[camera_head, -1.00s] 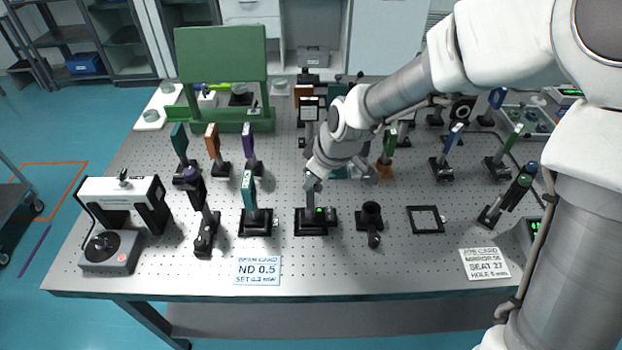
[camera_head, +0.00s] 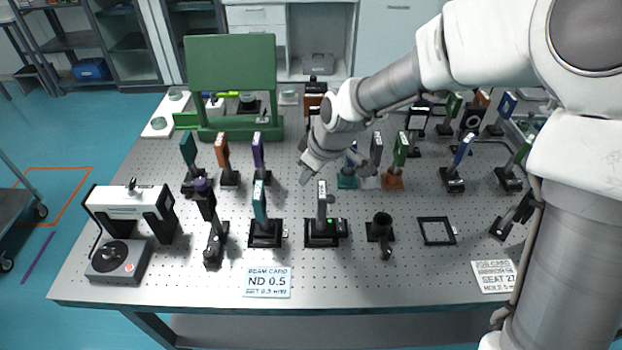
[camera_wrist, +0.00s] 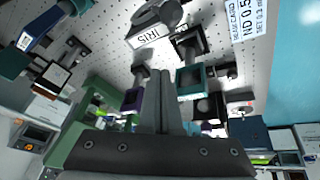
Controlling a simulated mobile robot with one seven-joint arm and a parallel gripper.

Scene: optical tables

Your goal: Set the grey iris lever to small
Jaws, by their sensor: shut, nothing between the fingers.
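The grey iris (camera_head: 322,204) stands upright on a black base with a green light, near the front middle of the table. In the wrist view its white IRIS label (camera_wrist: 149,37) shows near the top, with a round grey part behind it. I cannot make out the lever's setting. My gripper (camera_head: 304,180) is behind and slightly left of the iris in the head view, above the table and apart from it. In the wrist view my gripper (camera_wrist: 163,74) has its fingers together and empty, below the IRIS label.
A teal-topped mount (camera_head: 260,204) stands close left of the iris, and a black post holder (camera_head: 381,228) close right. The ND 0.5 card (camera_head: 267,282) lies in front. Several coloured mounts and a green stand (camera_head: 230,65) are farther back.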

